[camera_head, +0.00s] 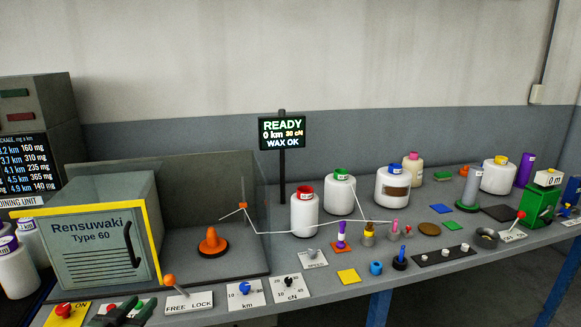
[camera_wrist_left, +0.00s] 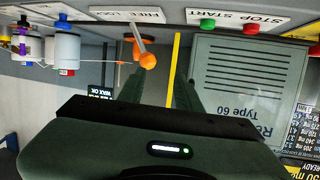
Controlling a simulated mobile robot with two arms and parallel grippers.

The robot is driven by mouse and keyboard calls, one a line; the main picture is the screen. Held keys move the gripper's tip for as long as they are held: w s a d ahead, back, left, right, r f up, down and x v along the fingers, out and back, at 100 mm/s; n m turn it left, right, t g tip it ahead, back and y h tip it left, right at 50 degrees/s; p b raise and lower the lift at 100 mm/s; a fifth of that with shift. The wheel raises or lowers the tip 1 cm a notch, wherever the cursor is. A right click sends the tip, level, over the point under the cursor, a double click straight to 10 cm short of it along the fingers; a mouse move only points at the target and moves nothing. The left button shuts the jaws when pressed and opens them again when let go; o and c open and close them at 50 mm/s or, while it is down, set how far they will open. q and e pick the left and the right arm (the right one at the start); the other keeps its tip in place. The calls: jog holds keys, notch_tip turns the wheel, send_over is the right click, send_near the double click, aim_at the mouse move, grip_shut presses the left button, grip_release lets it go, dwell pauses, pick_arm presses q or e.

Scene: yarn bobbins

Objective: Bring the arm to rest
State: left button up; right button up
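My left gripper (camera_head: 124,312) shows at the bottom left of the head view, in front of the grey Rensuwaki Type 60 box (camera_head: 100,225). Its two dark green fingers show in the left wrist view (camera_wrist_left: 158,88) with a clear gap between them. Nothing is held in the gap. The orange-knobbed FREE LOCK lever (camera_head: 170,281) stands to the right of the gripper in the head view; it also shows in the wrist view (camera_wrist_left: 147,60) near one finger. My right gripper is in neither view.
A red button (camera_head: 63,309) and dial plates (camera_head: 246,294) line the bench front. White bobbins (camera_head: 304,213), an orange cone (camera_head: 212,242) and a READY display (camera_head: 282,132) stand further back. A thin white yarn (camera_head: 275,233) runs across the bench. In the wrist view, green (camera_wrist_left: 208,24) and red (camera_wrist_left: 250,28) buttons are close.

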pick_arm(q)
jog(key=s+d+f+m+g, duration=0.1)
jog(key=s+d+f+g, duration=0.4)
jog(key=s+d+f, duration=0.7)
jog(key=s+d+f+g, duration=0.1)
jog(key=s+d+g, duration=0.15)
jog(key=s, duration=0.85)
jog(key=s+d+f+g, duration=0.15)
jog(key=s+g, duration=0.25)
jog(key=s, duration=0.6)
notch_tip(320, 180, down, 25)
jog(key=s+m+g, duration=0.1)
jog(key=s+a+f+g, duration=0.1)
jog(key=s+a+f, duration=0.1)
jog(key=s+f, duration=1.5)
jog(key=shift+s+a+h, duration=0.15)
jog(key=shift+s+h, duration=0.15)
jog(key=shift+s, duration=0.05)
